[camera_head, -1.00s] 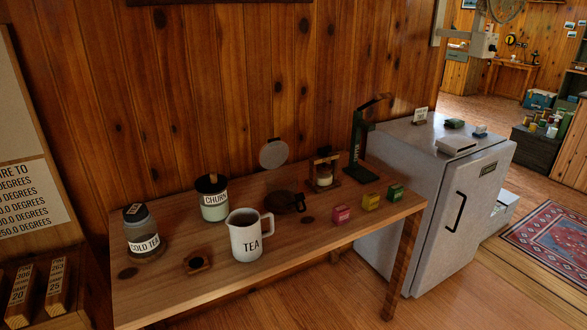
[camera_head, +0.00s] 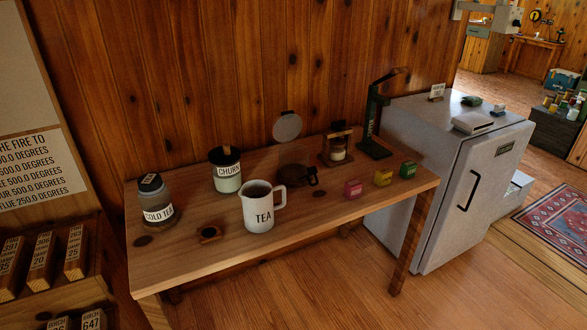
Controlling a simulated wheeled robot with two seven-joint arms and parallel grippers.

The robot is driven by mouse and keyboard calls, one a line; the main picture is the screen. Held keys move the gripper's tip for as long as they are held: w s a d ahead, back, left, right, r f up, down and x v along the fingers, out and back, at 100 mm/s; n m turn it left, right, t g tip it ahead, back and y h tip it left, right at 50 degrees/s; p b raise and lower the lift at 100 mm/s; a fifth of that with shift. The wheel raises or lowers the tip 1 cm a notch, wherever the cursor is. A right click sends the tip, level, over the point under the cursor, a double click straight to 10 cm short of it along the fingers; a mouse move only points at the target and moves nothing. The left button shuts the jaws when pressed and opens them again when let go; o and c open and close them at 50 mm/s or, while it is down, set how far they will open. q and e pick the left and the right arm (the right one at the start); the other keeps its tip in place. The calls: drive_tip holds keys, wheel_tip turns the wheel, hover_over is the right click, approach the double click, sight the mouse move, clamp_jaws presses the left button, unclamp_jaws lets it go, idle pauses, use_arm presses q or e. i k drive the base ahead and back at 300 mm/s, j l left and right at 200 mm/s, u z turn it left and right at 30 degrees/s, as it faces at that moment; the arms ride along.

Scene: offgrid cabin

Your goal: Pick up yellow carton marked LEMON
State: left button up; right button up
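A small yellow carton (camera_head: 383,177) stands near the right end of the wooden table (camera_head: 190,263), close to its front edge. Its lettering is too small to read. A pink carton (camera_head: 353,189) stands to its left and a green carton (camera_head: 408,169) to its right, with small gaps between them. Neither of my grippers shows in the head view.
A white TEA pitcher (camera_head: 259,209), CHURN pot (camera_head: 226,171), COLD TEA jar (camera_head: 156,200), dark glass pot (camera_head: 293,177), wooden-framed jar (camera_head: 337,148) and dark green stand (camera_head: 373,125) are on the table. A white fridge (camera_head: 470,182) stands right. Floor in front is clear.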

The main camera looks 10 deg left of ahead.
sight(383, 177)
drive_tip(key=i+l, duration=0.45)
drive_tip(key=i, duration=0.15)
drive_tip(key=i+l, duration=0.95)
drive_tip(key=i, duration=0.25)
drive_tip(key=z, duration=0.05)
